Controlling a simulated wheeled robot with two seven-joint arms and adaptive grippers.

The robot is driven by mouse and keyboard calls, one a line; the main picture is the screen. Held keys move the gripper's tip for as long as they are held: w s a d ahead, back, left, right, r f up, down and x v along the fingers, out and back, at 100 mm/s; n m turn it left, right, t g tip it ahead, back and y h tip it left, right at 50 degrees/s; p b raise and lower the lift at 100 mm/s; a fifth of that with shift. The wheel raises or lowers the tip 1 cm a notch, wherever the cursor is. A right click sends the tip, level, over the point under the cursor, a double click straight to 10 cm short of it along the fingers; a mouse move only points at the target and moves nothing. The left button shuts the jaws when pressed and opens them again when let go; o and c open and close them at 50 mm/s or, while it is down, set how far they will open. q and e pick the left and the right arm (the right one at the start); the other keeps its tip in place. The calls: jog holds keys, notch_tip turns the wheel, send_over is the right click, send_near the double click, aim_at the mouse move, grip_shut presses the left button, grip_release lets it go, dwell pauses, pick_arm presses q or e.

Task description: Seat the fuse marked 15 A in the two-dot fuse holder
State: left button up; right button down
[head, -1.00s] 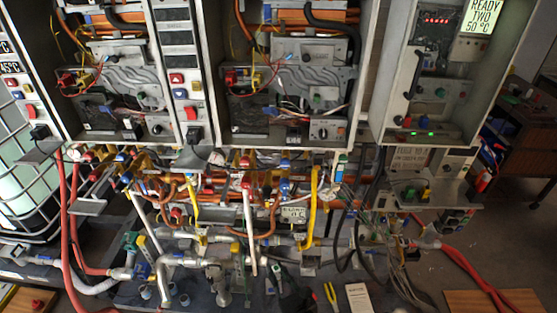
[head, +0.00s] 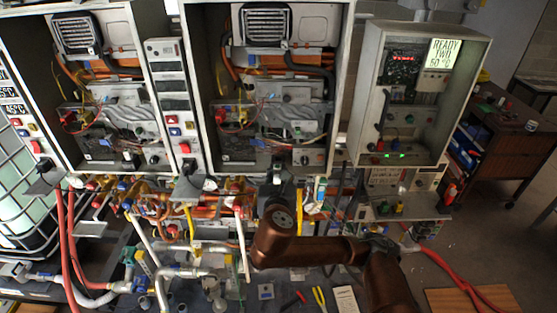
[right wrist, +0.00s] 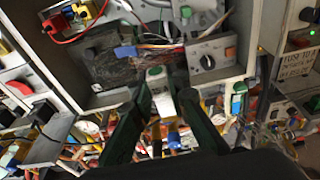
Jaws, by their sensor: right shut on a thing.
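My right gripper (head: 277,184) is at the end of my brown arm, in front of the lower edge of the middle open heater cabinet. I cannot make out a two-dot fuse holder. My left gripper is not in view.
A shelf (head: 412,213) with small green and yellow pieces is under the right cabinet (head: 415,95), beside a fuse label (head: 385,177). Pipes, valves and loose wires crowd the area below the cabinets.

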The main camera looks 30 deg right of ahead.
jog(key=p, duration=0.2)
send_near(278, 140)
jog(key=w+d, duration=0.1)
jog(key=w+d+r, duration=0.1)
jog(key=w, duration=0.1)
jog(key=w+d, duration=0.1)
jog(key=w, duration=0.1)
jog(key=shift+d+r, duration=0.2)
jog(key=shift+r, duration=0.15)
notch_tip(278, 140, down, 3)
jog(key=shift+a+r, duration=0.1)
jog(key=shift+s+a+f+p, duration=0.1)
jog(key=shift+s+f+p, duration=0.1)
jog(key=shift+f, duration=1.05)
jog(key=shift+s+a+f+p, duration=0.1)
jog(key=shift+f+p, duration=0.1)
jog(key=shift+f, duration=1)
jog(key=c, duration=2.3)
grip_release()
jog(key=shift+c, duration=0.2)
jog(key=o, duration=0.5)
jog(key=shift+w+d+f, duration=0.1)
jog(key=shift+w+d, duration=0.05)
jog(key=shift+w, duration=0.1)
jog(key=shift+c, duration=0.2)
